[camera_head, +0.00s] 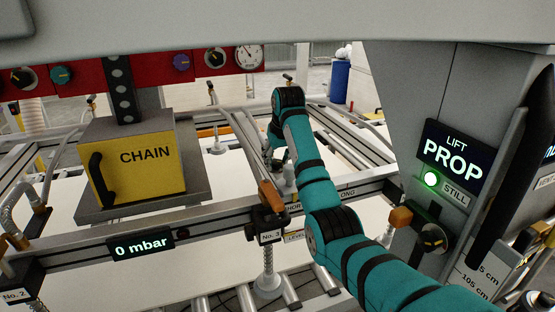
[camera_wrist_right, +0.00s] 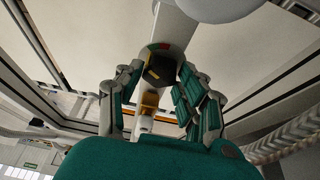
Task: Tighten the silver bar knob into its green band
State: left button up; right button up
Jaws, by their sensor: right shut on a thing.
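My right gripper (camera_head: 279,156) reaches down at the far side of the front rail, at the end of my teal arm. In the right wrist view its fingers (camera_wrist_right: 158,92) are shut around a dark knob (camera_wrist_right: 160,68). A small band with red and green parts (camera_wrist_right: 162,46) shows just beyond the knob, on a pale silver bar (camera_wrist_right: 172,28). Where a pointer stands on this band is too small to tell. In the head view the knob is hidden by the gripper. My left gripper is not in view.
A yellow CHAIN box (camera_head: 135,165) hangs at the left. A display (camera_head: 143,245) on the front rail reads 0 mbar. An orange-handled valve (camera_head: 271,195) stands beside my arm. A grey column at the right bears a lit LIFT PROP sign (camera_head: 456,158) and a dial knob (camera_head: 433,238).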

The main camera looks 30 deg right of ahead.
jog(key=shift+m+h, duration=0.3)
jog(key=shift+m, duration=0.4)
jog(key=shift+r, duration=0.1)
jog(key=o, duration=1.2)
jog(key=shift+c, duration=0.2)
jog(key=v, duration=0.7)
jog(key=shift+r, duration=0.2)
